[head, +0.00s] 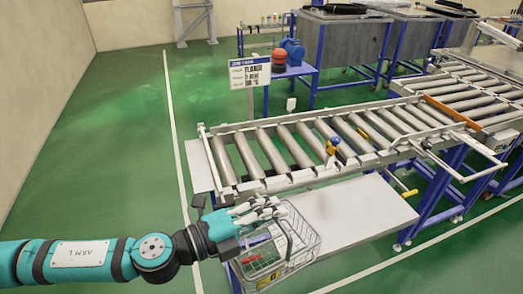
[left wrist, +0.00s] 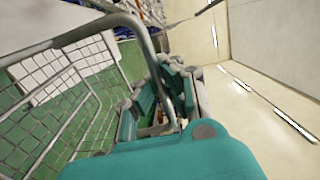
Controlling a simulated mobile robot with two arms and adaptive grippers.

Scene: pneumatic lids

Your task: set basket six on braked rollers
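A wire basket (head: 299,246) with a grey bar handle and a yellow tag shows at the near edge of the pale lower shelf (head: 365,213). A red item (head: 258,258) lies in it. I cannot tell whether the basket rests on the shelf or hangs. My left gripper (head: 262,210) is at the basket's upper left rim. In the left wrist view the basket's mesh (left wrist: 85,75) fills the left, and its bar handle crosses close to my left gripper's fingers (left wrist: 160,105). Whether they are closed on it is hidden. The roller conveyor (head: 290,145) stands above and behind. My right gripper is out of view.
A blue table (head: 290,72) with an orange and a blue container is farther back. Green floor (head: 110,150) at the left is clear.

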